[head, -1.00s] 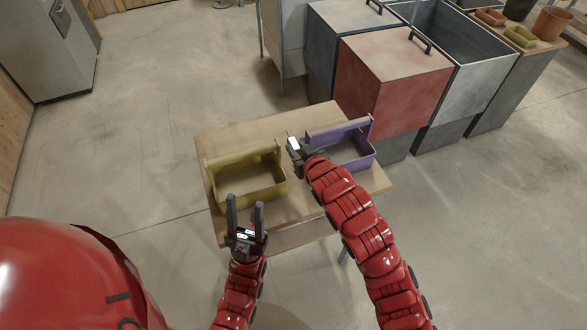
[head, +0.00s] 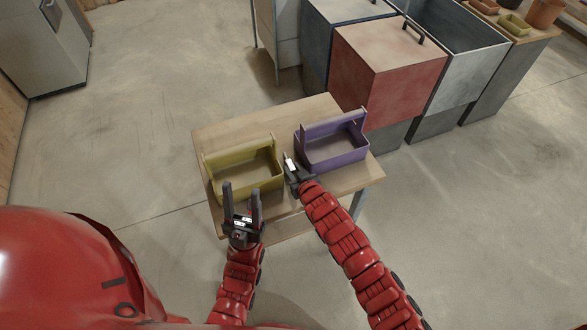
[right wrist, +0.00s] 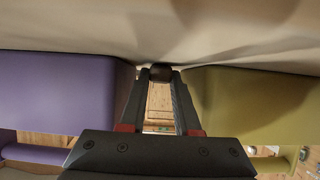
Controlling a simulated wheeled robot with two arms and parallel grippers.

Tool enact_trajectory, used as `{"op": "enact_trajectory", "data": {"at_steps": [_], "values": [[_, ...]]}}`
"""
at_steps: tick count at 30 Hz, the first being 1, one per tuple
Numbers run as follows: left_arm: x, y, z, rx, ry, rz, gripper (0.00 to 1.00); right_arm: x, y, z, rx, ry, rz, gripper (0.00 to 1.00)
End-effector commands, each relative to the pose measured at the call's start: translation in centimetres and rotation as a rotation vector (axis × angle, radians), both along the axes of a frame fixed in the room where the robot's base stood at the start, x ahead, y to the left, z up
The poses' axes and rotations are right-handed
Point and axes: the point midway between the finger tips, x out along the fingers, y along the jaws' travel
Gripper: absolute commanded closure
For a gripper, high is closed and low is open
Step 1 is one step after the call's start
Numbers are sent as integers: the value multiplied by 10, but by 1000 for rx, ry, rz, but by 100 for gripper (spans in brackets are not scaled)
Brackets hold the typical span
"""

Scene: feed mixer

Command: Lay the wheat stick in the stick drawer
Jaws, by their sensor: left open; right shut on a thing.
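My right gripper (head: 288,161) is between the purple caddy (head: 337,155) and the yellow-green caddy (head: 246,178), above the wooden table. In the right wrist view its fingers (right wrist: 161,78) are shut on a small dark rounded thing (right wrist: 161,72). Most of that thing is hidden, and I cannot tell whether it is the wheat stick. My left gripper (head: 241,189) is open and empty in front of the yellow-green caddy. I cannot make out a stick drawer in either view. Both caddies also show in the right wrist view, purple (right wrist: 55,95) at left and yellow-green (right wrist: 250,105) at right.
The wooden table (head: 225,137) has bare top around the caddies. Behind it stand a red lidded bin (head: 388,65) and an open grey bin (head: 468,65). A side table at the far right holds small pots (head: 515,25). The floor at left is clear.

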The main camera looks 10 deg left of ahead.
Motion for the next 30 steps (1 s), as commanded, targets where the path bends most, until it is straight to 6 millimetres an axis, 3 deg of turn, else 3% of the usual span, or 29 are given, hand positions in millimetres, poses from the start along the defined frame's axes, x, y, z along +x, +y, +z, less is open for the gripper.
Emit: {"op": "enact_trajectory", "data": {"at_steps": [5, 6, 8, 20, 30], "values": [[0, 0, -4, 0, 0, 0, 50, 0, 0, -4, 0, 1, -1, 100], [0, 0, -3, 0, 0, 0, 50, 0, 0, -3, -1, 1, -1, 64], [0, 0, -3, 0, 0, 0, 50, 0, 0, -3, -1, 1, -1, 56], [0, 0, -1, 0, 0, 0, 50, -2, -2, 0, -1, 2, -1, 56], [0, 0, -11, 0, 0, 0, 50, -33, -24, 19, 1, -1, -1, 56]]}}
